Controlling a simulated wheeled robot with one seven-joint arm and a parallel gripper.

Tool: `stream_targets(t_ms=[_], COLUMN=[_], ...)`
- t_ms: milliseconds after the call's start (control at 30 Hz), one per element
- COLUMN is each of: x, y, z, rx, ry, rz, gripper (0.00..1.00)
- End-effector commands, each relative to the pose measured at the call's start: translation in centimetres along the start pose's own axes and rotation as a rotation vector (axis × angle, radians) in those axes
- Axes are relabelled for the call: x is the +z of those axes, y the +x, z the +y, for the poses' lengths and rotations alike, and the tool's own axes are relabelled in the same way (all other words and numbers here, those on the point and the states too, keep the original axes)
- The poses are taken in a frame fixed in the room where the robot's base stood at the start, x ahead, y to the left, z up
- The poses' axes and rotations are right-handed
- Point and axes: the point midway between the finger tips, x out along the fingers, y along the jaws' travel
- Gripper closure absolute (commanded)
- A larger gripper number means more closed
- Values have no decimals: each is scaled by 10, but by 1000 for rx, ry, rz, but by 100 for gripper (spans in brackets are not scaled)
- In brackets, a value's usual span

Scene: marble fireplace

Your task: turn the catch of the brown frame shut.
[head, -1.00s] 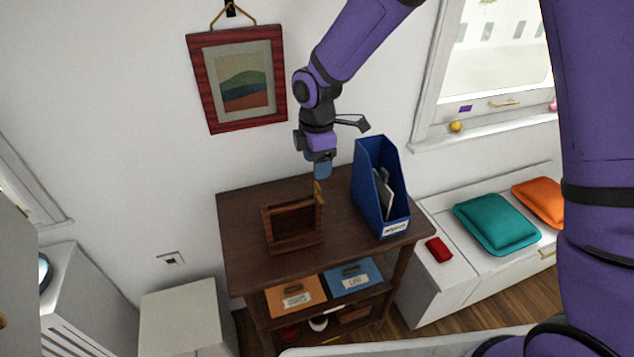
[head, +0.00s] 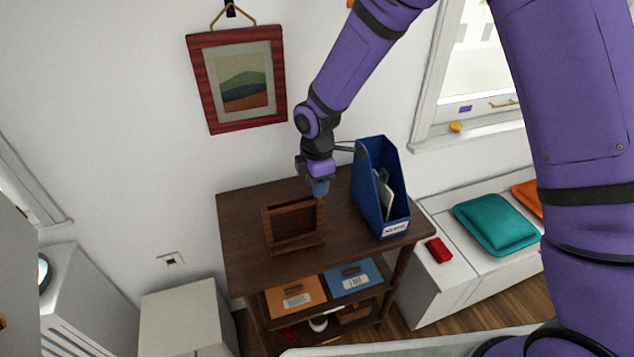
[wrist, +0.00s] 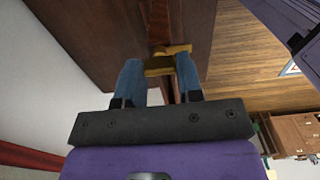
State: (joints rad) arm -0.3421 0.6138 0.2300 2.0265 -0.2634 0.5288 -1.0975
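The brown frame (head: 268,232) stands upright on the dark wooden table. Its small brass catch (head: 321,200) is at the frame's upper right end, mostly hidden by my gripper in the head view. In the wrist view the brass catch (wrist: 160,68) lies between my two blue fingertips, beside the frame's dark wood edge (wrist: 160,20). My gripper (head: 320,190) points down right over the catch. In the wrist view my gripper (wrist: 158,66) has its fingers apart, one on each side of the catch. I cannot tell whether they touch it.
A blue file holder (head: 368,190) with papers stands close to the right of my gripper. A red-framed picture (head: 208,90) hangs on the wall behind. The table top (head: 240,245) is clear left of the brown frame. Orange and blue boxes sit on the shelf below.

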Motion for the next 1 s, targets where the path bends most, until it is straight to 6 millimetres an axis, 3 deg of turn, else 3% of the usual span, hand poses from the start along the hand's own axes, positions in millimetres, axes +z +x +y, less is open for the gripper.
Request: stream_targets(t_ms=[467,1000], x=[0,0], y=[0,0], z=[0,1], rx=[1,1], ry=[82,544], rz=[0,0], gripper=[90,90])
